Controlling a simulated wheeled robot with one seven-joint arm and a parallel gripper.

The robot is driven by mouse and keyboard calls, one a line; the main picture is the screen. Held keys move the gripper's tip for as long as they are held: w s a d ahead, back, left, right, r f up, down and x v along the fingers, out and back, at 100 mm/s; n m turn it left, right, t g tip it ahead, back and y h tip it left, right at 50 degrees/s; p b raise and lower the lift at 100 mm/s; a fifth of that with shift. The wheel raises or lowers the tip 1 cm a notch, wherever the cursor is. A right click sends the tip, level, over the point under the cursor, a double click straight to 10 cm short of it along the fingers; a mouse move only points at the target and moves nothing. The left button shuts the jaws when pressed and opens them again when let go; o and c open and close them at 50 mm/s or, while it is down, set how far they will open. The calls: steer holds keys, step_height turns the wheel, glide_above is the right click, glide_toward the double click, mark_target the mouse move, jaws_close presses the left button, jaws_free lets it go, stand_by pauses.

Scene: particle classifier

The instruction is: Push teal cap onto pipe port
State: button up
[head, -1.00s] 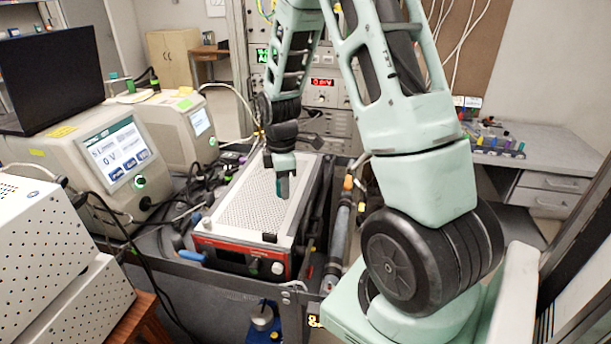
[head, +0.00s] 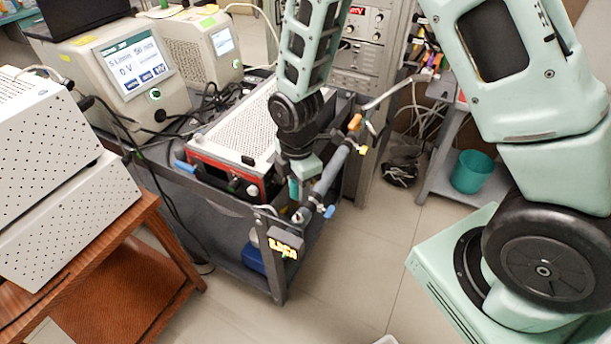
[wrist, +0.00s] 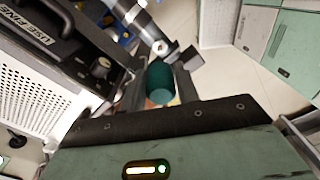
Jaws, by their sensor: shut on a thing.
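My gripper (head: 296,178) points down beside the front right corner of the cart in the head view. It is shut on the teal cap (wrist: 160,82), a dark green-teal cylinder between the fingers in the wrist view. The cap shows only as a small teal patch (head: 293,188) in the head view. The grey pipe (head: 333,168) runs along the cart's right side, close to the gripper. In the wrist view, the pipe (wrist: 145,22) has a pale end (wrist: 161,47) just beyond the cap. The cap appears apart from that end, but the exact gap is unclear.
A red-fronted instrument with a perforated top (head: 237,135) sits on the grey cart (head: 222,196), left of the gripper. A blue-handled valve (head: 329,211) is near the pipe's lower end. A teal bin (head: 472,172) stands at the right. Floor in front is clear.

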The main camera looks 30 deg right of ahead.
stand_by(0.3)
steer(key=shift+f+b, duration=2)
steer(key=shift+f, duration=0.9)
steer(key=shift+f+m+b, duration=0.3)
steer(key=shift+f+b, duration=0.75)
steer(key=shift+f, duration=0.75)
steer(key=o, duration=1)
steer(key=shift+o, duration=0.2)
steer(key=shift+r, duration=0.1)
step_height(320, 180, up, 17)
steer(key=shift+r, duration=0.15)
